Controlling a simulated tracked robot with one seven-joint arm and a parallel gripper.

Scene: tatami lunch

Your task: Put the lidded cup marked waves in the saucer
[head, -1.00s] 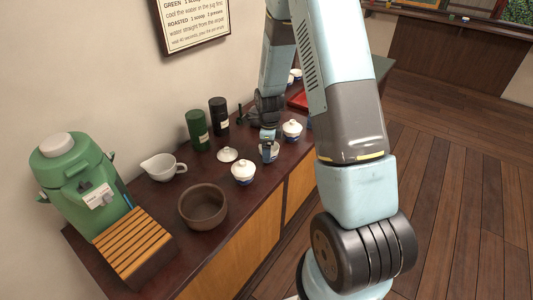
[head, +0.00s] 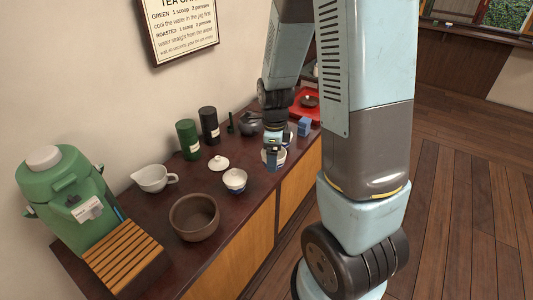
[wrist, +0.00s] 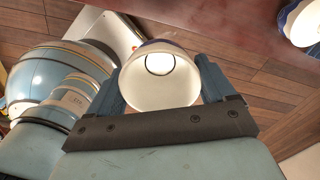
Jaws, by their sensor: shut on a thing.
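My gripper (head: 272,150) is above the dark counter and shut on a white cup (wrist: 150,92). The cup sits between the two blue fingers in the wrist view, with a round ring at its centre and a little blue at its far edge. A second white cup with a blue lower part and a lid (head: 235,178) stands nearer on the counter. A loose white lid (head: 218,163) lies behind it. Another blue-and-white cup stands behind my gripper, mostly hidden; a similar rim shows at the wrist view's top right (wrist: 302,22). No wave mark is readable, and I cannot make out a saucer.
On the counter (head: 215,252) are a brown bowl (head: 194,216), a white spouted jug (head: 153,177), a green dispenser (head: 65,195), a slatted wooden stand (head: 122,258) and green and black canisters (head: 188,139).

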